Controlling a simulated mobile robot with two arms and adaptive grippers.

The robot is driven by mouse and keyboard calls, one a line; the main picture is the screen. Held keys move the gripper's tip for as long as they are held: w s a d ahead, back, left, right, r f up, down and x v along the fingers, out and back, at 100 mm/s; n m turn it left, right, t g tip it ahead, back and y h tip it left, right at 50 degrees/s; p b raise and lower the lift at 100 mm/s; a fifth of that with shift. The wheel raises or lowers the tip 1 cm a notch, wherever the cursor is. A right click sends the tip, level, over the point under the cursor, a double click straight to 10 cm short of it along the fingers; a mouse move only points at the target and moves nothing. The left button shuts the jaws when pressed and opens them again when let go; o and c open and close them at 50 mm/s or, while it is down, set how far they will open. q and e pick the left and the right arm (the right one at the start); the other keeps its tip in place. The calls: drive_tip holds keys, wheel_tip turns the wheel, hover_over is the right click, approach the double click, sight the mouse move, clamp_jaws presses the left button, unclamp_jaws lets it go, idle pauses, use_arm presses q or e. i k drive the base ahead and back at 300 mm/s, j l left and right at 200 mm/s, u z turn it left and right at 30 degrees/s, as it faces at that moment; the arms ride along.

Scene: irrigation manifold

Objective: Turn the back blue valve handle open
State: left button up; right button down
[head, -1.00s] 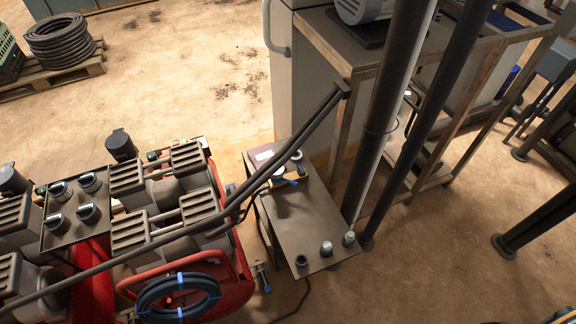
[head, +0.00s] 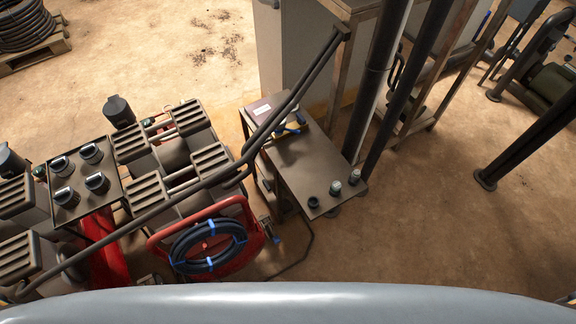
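I cannot make out a blue valve handle for certain. A small metal fitting with a bit of blue (head: 273,232) sits low beside the red hose reel, too small to identify. A blue and yellow item (head: 290,127) lies on the small dark table, partly hidden by the dark pipes crossing above it. No manifold is clearly recognisable. Neither of my grippers shows in the head view.
A red hose reel (head: 205,246) with a coiled dark hose stands beside ribbed grey machine blocks (head: 211,160). The small table (head: 305,165) holds several small cups and caps. Dark posts (head: 414,95) rise at its right. Sandy floor (head: 420,235) is open at the right.

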sight(300, 120)
drive_tip(key=i+l+u, duration=0.25)
drive_tip(key=l, duration=0.3)
drive_tip(key=i+l+u, duration=0.1)
drive_tip(key=l, duration=0.25)
drive_tip(key=i+l+u, duration=0.15)
drive_tip(key=i+l, duration=0.1)
drive_tip(key=l, duration=0.05)
